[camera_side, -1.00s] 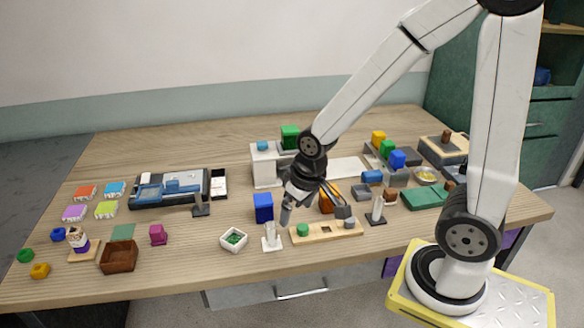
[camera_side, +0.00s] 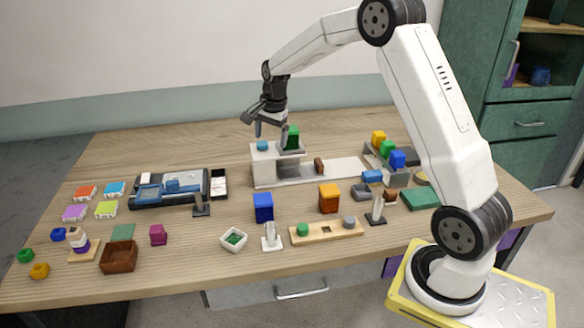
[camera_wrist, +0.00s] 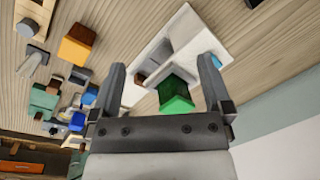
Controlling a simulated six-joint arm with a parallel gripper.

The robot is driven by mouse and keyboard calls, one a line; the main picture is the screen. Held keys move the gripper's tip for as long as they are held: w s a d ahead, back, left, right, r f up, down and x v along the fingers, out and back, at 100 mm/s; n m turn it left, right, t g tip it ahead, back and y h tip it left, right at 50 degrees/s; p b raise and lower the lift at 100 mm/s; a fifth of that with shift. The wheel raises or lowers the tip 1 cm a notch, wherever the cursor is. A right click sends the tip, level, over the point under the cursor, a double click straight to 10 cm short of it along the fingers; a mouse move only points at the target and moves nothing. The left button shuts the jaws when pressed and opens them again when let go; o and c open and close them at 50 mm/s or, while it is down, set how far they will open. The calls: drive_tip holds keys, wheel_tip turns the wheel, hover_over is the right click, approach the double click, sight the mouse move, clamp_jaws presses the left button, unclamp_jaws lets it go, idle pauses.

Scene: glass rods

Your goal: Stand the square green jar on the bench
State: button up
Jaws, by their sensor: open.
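The square green jar (camera_side: 293,139) stands on a grey and white raised unit (camera_side: 264,168) at the back middle of the bench. In the wrist view the jar (camera_wrist: 175,92) shows between my two fingers, nearer the palm side of the picture. My gripper (camera_side: 270,131) is open and empty, just above and beside the jar in the side view. Its fingers (camera_wrist: 162,68) are spread in the wrist view. I cannot tell whether a finger touches the jar.
A blue round piece (camera_side: 262,145) sits on the unit beside the jar. A blue block (camera_side: 263,207) and an orange block (camera_side: 329,198) stand in front. A grey tray (camera_side: 388,160) with coloured blocks lies to the right. Bare bench (camera_side: 180,146) lies behind and left.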

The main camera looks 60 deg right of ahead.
sight(291, 128)
drive_tip(key=w+d+m, duration=0.1)
drive_tip(key=d+m, duration=0.2)
drive_tip(key=d, duration=0.1)
drive_tip(key=w+d+m, duration=0.1)
drive_tip(key=d+m, duration=0.2)
drive_tip(key=d, duration=0.2)
drive_tip(key=w+d+m, duration=0.1)
drive_tip(key=d+m, duration=0.2)
drive_tip(key=d, duration=0.1)
drive_tip(key=shift+d+r+y, duration=0.15)
drive_tip(key=shift+d+y, duration=0.25)
drive_tip(key=shift+d+m, duration=0.35)
drive_tip(key=shift+m, duration=0.05)
drive_tip(key=shift+w+a+f, duration=0.1)
drive_tip(key=shift+a+f, duration=0.05)
drive_tip(key=shift+f, duration=1.2)
drive_tip(key=shift+f, duration=0.1)
drive_tip(key=shift+a+f, duration=0.15)
drive_tip(key=shift+f, duration=2.3)
drive_tip(key=shift+c, duration=0.2)
